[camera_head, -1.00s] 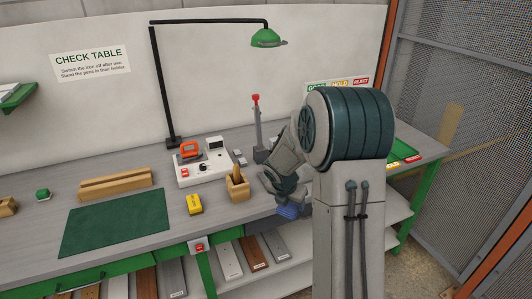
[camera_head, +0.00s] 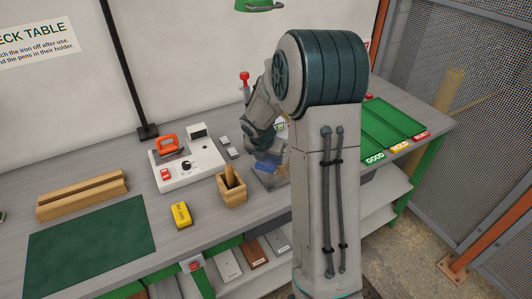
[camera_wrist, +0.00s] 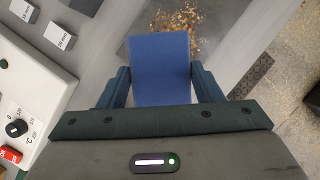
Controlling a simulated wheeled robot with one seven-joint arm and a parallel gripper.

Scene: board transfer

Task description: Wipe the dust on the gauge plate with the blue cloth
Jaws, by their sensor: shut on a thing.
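The blue cloth (camera_wrist: 160,68) is between the two dark fingers of my gripper (camera_wrist: 160,88) in the wrist view. In the head view the cloth (camera_head: 268,166) shows low over the table, left of my arm. Brown dust (camera_wrist: 176,20) lies on a grey surface, the gauge plate (camera_wrist: 222,22), just beyond the cloth in the wrist view. The cloth hides part of the plate and dust. In the head view the plate (camera_head: 268,181) is partly covered by my arm. I cannot tell whether the cloth touches it.
Small grey blocks (camera_wrist: 61,36) lie close by. A red-topped post (camera_head: 244,82) stands behind. A green sorting tray (camera_head: 385,130) is at right.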

